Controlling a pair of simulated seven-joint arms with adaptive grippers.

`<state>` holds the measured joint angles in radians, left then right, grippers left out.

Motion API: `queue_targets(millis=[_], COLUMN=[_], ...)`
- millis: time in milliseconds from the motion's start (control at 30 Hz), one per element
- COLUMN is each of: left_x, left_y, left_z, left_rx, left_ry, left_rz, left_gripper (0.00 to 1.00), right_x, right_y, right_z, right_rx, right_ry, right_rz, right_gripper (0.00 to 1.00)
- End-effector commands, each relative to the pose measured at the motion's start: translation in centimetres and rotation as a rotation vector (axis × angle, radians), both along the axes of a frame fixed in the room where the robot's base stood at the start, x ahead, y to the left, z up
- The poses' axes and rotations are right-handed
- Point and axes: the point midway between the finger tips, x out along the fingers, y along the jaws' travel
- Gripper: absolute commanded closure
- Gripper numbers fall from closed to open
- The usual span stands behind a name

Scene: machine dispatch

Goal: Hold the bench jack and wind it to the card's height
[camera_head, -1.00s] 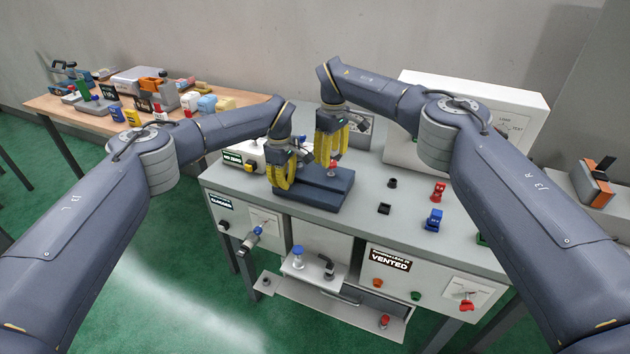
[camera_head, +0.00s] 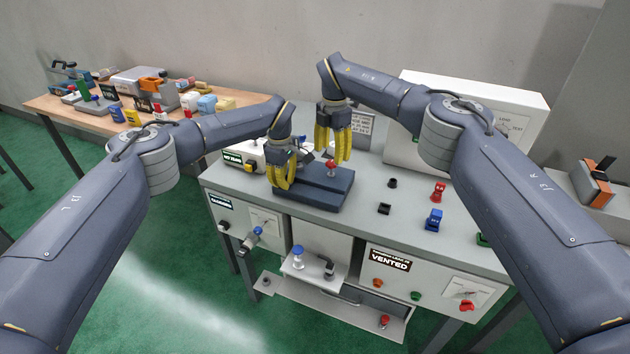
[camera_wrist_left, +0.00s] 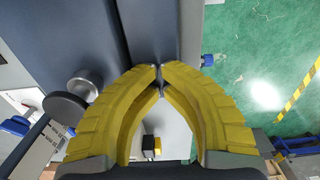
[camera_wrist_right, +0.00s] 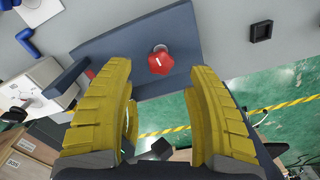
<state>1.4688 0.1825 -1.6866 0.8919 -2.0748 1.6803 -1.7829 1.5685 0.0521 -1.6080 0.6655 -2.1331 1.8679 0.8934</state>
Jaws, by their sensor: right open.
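The bench jack (camera_head: 318,190) is a low dark blue block on the grey bench, with a red star knob (camera_head: 330,164). The knob also shows in the right wrist view (camera_wrist_right: 160,62). My left gripper (camera_head: 280,187) is at the jack's left end. In the left wrist view its fingertips (camera_wrist_left: 160,68) nearly meet at the jack's dark blue body and appear closed on a thin part, largely hidden by the fingers. My right gripper (camera_head: 333,160) is open and points down near the red knob. In the right wrist view the knob is beyond the spread fingers, with nothing held.
A black square socket (camera_head: 384,209), a blue part (camera_head: 433,219) and a red part (camera_head: 438,191) stand right of the jack. A white cabinet (camera_head: 470,95) stands behind. A white box (camera_head: 243,158) is at the back left. Bare bench lies around the socket.

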Motion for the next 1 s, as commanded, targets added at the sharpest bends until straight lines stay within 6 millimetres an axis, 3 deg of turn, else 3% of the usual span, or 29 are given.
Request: queue_targets(millis=[33, 200, 400, 667, 1000], left_x=[-0.3, -0.3, -0.3, -0.3, -0.3], left_y=[0.2, 0.2, 0.2, 0.2, 0.2], left_z=[-0.7, -0.7, -0.7, -0.7, -0.7], left_rx=[0.005, 0.005, 0.005, 0.005, 0.005], left_ry=[0.01, 0.01, 0.01, 0.01, 0.01], left_rz=[0.0, 0.001, 0.001, 0.001, 0.001], left_gripper=[1.0, 1.0, 1.0, 1.0, 1.0], right_x=[0.0, 0.0, -0.1, -0.1, -0.1], right_y=[0.0, -0.1, -0.1, -0.1, -0.1], right_z=[0.0, 0.0, 0.0, -0.6, -3.1], right_rx=[-0.002, -0.007, -0.008, -0.007, -0.007], right_ry=[0.0, 0.0, 0.001, 0.003, 0.002], right_rz=[0.058, 0.233, 0.349, 0.385, 0.384], right_gripper=[0.44, 0.44, 0.44, 0.44, 0.44])
